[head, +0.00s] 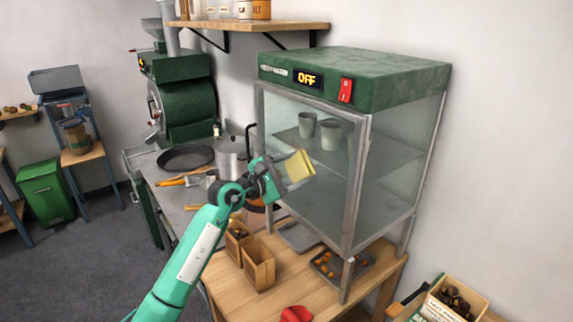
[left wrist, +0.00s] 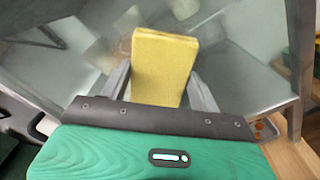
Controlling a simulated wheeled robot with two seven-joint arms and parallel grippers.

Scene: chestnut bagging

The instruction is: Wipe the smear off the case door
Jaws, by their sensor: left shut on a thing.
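The warming case (head: 350,85) has a green top with an orange "OFF" display and a red switch. Its glass door (head: 318,190) is shut and faces left of centre. I cannot tell whether the sponge touches the glass.
Two grey cups (head: 318,131) stand on the shelf inside the case. Below it are a dark tray of chestnuts (head: 342,265) and wooden boxes (head: 258,264) on the wooden table. A black pan (head: 185,157) lies on the counter behind. A red object (head: 296,313) lies at the table's front.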

